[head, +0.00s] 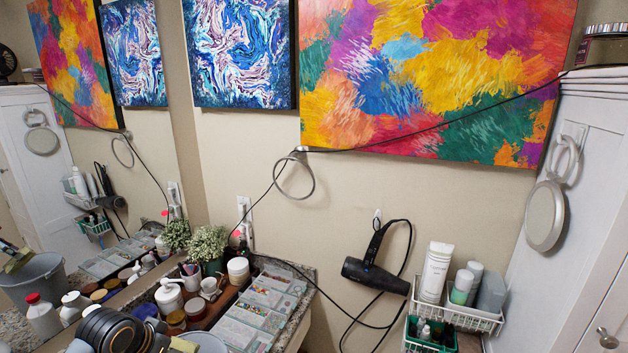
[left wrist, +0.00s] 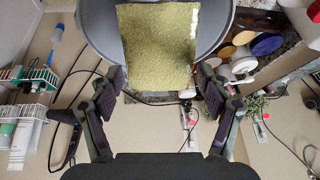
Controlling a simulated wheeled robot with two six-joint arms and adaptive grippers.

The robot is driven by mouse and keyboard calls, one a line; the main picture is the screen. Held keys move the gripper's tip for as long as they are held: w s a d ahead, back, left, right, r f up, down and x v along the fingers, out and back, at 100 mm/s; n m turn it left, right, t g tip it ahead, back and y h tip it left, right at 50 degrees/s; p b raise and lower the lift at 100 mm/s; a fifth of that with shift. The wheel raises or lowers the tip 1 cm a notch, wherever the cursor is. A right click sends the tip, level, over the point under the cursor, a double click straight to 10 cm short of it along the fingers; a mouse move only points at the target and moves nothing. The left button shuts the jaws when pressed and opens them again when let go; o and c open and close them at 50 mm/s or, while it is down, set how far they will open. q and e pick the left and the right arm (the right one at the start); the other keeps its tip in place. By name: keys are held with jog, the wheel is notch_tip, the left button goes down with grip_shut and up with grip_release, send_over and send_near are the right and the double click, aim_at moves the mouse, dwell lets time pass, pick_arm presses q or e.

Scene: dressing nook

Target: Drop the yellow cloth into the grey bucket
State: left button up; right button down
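The yellow cloth (left wrist: 158,45) lies across the rim of the grey bucket (left wrist: 222,22) in the left wrist view, with one end extending past the rim. My left gripper (left wrist: 162,76) is open, its two dark fingers on either side of the cloth's near end. I cannot tell whether they touch it. In the head view, small parts of the cloth (head: 183,345) and bucket (head: 208,343) show at the bottom edge, beside my dark left arm. The mirror shows the bucket's reflection with the cloth at its rim. My right gripper is not in view.
A granite counter (head: 297,318) holds bottles, jars, a tray of small packets (head: 250,312) and a potted plant (head: 208,243). A hair dryer (head: 375,272) with a loose cord hangs on the wall. Wire baskets (head: 470,322) and a white cabinet (head: 565,200) stand right.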

pick_arm(q)
jog(key=shift+o, duration=1.4)
jog(key=shift+a+r, duration=0.1)
jog(key=shift+r, duration=0.05)
jog(key=v, duration=0.5)
jog(key=shift+s+a+r, duration=0.1)
jog(key=shift+s+r, duration=0.1)
jog(key=shift+r, duration=0.15)
jog(key=shift+s+r, duration=0.35)
jog(key=shift+r, duration=0.2)
